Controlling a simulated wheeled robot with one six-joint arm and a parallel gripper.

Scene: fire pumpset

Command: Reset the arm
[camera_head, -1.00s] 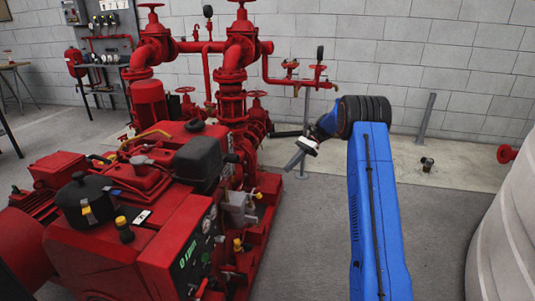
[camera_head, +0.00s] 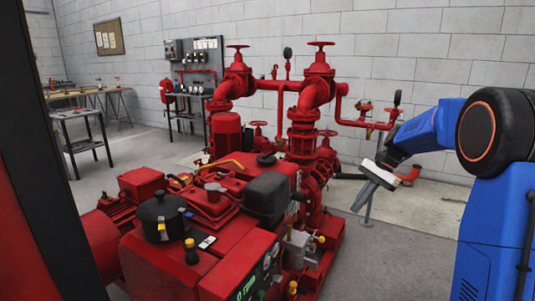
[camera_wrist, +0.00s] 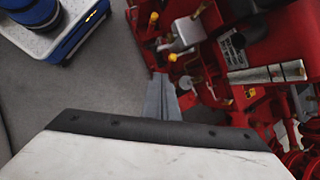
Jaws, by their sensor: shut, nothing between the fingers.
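My gripper (camera_head: 374,181) shows at the right of the head view, at the end of my blue arm, in front of the pumpset's right side. Its fingers are shut with nothing between them and point down and to the left in the picture. In the wrist view my gripper's grey fingers (camera_wrist: 162,98) show beyond the pale wrist housing, above the grey floor. The red fire pumpset (camera_head: 215,225) fills the middle of the head view. The gripper appears apart from it. Part of the pumpset also shows at the right of the wrist view (camera_wrist: 262,45).
Red pipes and valves (camera_head: 318,75) rise behind the pumpset, near the block wall (camera_head: 420,60). A panel (camera_head: 195,65) and a table (camera_head: 80,115) stand at the back left. Bare floor (camera_head: 400,255) lies between the pumpset and my arm.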

